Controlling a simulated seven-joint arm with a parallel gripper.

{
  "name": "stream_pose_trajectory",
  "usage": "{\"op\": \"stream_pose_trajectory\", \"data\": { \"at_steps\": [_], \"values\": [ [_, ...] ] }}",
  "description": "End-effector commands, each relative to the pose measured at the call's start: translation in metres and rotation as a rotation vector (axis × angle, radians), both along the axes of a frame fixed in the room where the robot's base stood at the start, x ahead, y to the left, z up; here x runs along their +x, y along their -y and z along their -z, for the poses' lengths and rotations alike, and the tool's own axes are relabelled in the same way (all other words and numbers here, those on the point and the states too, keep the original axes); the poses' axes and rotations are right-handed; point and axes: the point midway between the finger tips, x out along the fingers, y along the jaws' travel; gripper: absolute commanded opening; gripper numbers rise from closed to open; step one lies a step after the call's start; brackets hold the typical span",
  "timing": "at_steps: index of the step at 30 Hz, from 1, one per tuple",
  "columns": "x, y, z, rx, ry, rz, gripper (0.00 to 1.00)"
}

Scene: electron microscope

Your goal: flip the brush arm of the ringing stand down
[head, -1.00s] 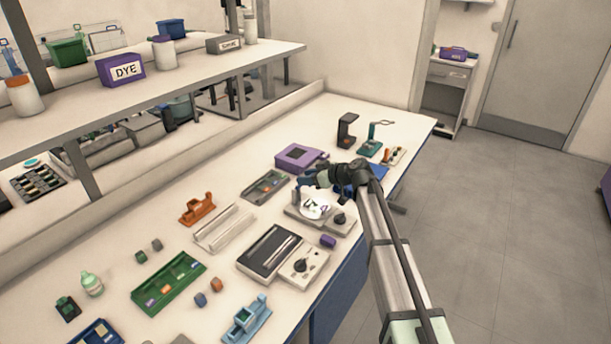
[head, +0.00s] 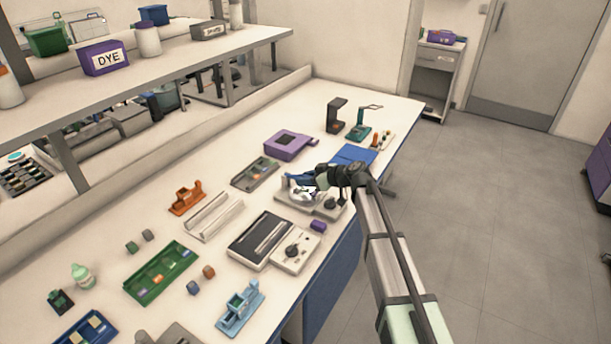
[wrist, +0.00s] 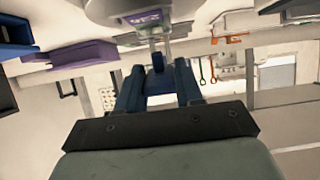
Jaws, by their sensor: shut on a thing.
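The ringing stand (head: 318,209) is a low grey unit with a pale round disc and a dark knob, near the front edge of the bench. My gripper (head: 296,180) reaches over its far side, and its blue fingers partly cover the stand. In the wrist view my gripper (wrist: 159,70) has both blue fingers on a small dark blue piece (wrist: 158,62) on a pale post, apparently part of the brush arm. The stand's pale round part (wrist: 145,10) with a purple mark shows at the top. The arm's exact tilt cannot be told.
A purple box (head: 291,146) and a grey tray (head: 255,174) lie behind the stand. A blue mat (head: 356,154) lies to the right. A small purple block (head: 318,226) and a grey knobbed unit (head: 297,248) are in front. The shelf (head: 200,64) overhangs the back.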

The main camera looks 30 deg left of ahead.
Motion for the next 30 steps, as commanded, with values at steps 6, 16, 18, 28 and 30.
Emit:
{"op": "stream_pose_trajectory", "data": {
  "at_steps": [6, 16, 18, 28, 30],
  "values": [
    [-0.0011, 0.0021, 0.0085, -0.01, 0.001, -0.003, 0.0],
    [-0.0012, 0.0017, 0.0094, -0.009, 0.001, -0.003, 0.0],
    [-0.0013, 0.0015, 0.0094, -0.009, 0.0, -0.004, 0.0],
    [-0.0007, 0.0008, 0.0077, -0.006, 0.001, -0.002, 0.6],
    [-0.0006, 0.0008, 0.0074, -0.005, 0.0, -0.001, 0.62]
  ]
}}
